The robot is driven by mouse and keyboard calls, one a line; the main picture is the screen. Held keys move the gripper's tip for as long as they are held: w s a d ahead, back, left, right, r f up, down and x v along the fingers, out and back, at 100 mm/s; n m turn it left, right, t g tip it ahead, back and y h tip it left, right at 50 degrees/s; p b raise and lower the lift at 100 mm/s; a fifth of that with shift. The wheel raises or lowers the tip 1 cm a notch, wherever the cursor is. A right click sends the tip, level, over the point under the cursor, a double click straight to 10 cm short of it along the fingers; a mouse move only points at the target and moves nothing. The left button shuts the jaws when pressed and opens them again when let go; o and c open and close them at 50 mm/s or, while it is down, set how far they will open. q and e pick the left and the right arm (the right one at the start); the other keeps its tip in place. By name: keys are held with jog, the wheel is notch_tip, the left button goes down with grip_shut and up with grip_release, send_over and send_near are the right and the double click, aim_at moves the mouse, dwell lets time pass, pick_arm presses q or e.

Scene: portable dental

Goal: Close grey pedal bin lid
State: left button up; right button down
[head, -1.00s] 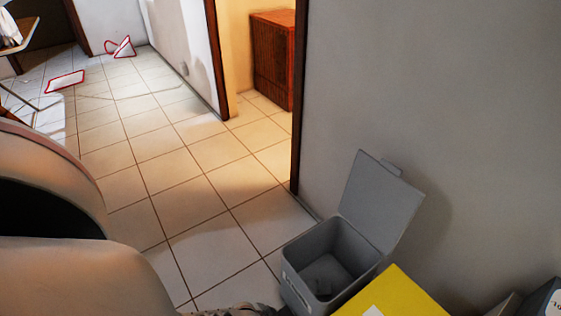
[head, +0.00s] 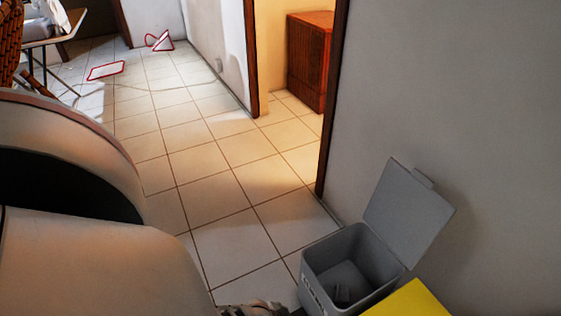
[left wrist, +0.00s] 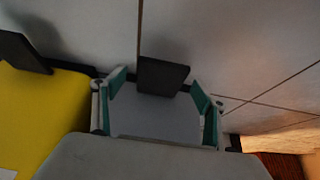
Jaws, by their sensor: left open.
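The grey pedal bin (head: 318,281) stands on the floor against the wall at the lower right of the head view. Its lid (head: 408,214) is up, tilted back towards the wall, so the dark inside shows. My left gripper (left wrist: 160,81) is open in the left wrist view, with its teal-padded fingers apart. In the head view only a sliver of the gripper shows at the bottom edge, beside the bin. My right gripper is not in view.
A yellow bin (head: 412,302) stands close on the right of the grey one and also shows in the left wrist view (left wrist: 45,110). A wall (head: 450,90) rises behind. The tiled floor (head: 235,225) to the left is clear.

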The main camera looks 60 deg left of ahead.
pick_arm(q)
jog(key=v, duration=1)
jog(key=shift+a+r, duration=0.2)
jog(key=shift+s, duration=0.15)
